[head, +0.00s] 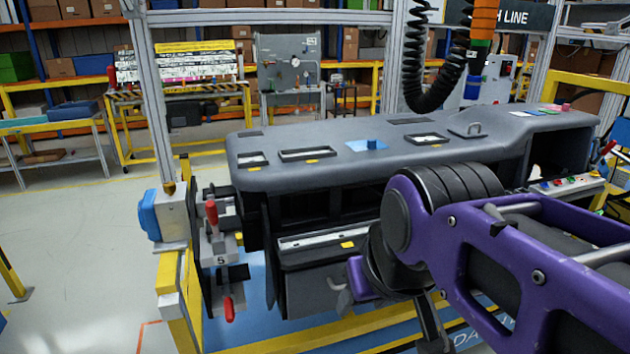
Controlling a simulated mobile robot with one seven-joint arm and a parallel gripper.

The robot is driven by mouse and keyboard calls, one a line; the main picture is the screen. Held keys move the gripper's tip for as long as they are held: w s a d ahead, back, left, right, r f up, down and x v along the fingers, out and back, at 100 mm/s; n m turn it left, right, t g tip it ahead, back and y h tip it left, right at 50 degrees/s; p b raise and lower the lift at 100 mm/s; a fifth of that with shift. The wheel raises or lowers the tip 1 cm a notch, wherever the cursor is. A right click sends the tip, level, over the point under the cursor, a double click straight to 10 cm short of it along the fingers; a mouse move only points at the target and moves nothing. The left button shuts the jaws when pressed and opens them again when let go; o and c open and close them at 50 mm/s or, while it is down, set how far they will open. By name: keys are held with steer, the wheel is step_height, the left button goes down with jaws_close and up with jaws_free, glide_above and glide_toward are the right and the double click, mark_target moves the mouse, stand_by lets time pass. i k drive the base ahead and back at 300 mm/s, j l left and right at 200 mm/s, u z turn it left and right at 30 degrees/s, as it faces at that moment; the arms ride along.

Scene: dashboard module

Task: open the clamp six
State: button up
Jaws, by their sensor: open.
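Two toggle clamps with red handles sit on the fixture at the left end of the dashboard module. The upper clamp (211,213) has its red handle standing upright. The lower clamp (229,308) has its red handle pointing down. A plate between them reads "5"; I see no label "6", so I cannot tell which is clamp six. My gripper (388,305) is at the lower middle, in front of the module and right of both clamps, apart from them. It is open and looks empty, partly hidden by my purple arm.
The grey dashboard module (300,177) fills the middle. A yellow post (170,285) and a blue-and-white box (160,215) stand just left of the clamps. A metal upright (150,100) rises behind. My arm covers the lower right.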

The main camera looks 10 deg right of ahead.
mark_target(230, 314)
steer(key=z, duration=1)
steer(key=u, duration=1.65)
steer(key=j+z, duration=0.4)
steer(key=j, duration=0.3)
